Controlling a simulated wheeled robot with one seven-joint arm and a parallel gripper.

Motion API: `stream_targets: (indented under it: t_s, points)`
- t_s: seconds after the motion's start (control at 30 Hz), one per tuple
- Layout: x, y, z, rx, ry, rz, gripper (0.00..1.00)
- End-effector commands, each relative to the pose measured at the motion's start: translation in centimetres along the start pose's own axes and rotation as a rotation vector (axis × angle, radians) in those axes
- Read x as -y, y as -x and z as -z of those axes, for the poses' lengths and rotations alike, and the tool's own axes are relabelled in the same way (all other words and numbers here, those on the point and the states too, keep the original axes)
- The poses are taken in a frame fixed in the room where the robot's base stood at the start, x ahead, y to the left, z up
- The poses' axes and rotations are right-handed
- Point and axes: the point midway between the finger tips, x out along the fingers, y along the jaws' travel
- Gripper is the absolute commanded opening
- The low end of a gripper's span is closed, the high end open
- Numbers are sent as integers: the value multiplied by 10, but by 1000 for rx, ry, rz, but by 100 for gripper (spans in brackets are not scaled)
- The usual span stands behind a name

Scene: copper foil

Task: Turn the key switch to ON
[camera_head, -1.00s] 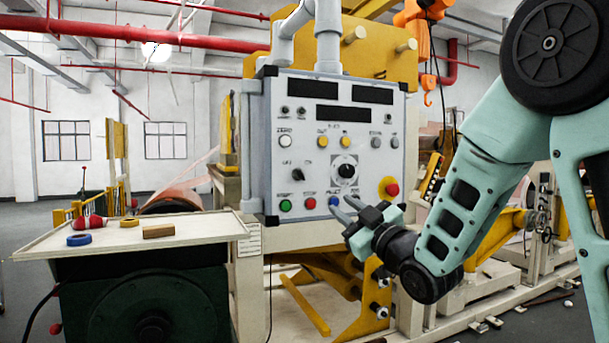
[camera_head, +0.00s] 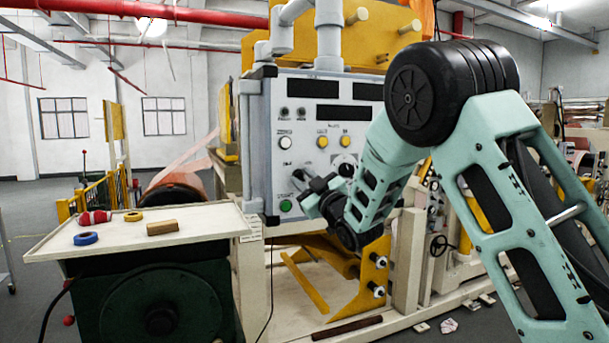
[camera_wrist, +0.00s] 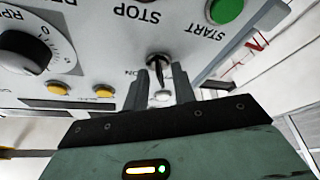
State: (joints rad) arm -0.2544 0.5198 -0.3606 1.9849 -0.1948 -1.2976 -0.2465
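The key switch (camera_wrist: 158,60) is a dark key in a round metal collar on the grey control panel (camera_head: 258,130). In the wrist view the panel appears upside down, and the ON label is partly hidden left of the key. My gripper (camera_wrist: 163,70) has its two dark fingers either side of the key, with a gap between them. Whether either finger touches the key is unclear. In the head view my gripper (camera_head: 298,188) is at the panel's lower left, and it largely hides the key switch.
The green START button (camera_wrist: 226,10) and STOP label lie close to the key. A white round lamp (camera_head: 285,143) and yellow buttons (camera_head: 322,142) are on the panel. A dial (camera_wrist: 30,52) is to one side. A tray table (camera_head: 205,220) with small items stands left.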

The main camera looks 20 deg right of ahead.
Motion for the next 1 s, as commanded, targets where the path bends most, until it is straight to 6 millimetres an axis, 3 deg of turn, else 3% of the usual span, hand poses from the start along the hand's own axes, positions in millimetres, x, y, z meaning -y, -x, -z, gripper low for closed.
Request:
stream_targets:
  t_s: [0.23, 0.33, 0.37, 0.73, 1.0]
  points:
    - [0, -1, -1, 1, 0, 0, 26]
    - [0, -1, -1, 1, 0, 0, 1]
    - [0, -1, -1, 1, 0, 0, 0]
    - [2, 1, -4, 1, -39, -17, 0]
    - [6, 3, -7, -4, -194, -82, 0]
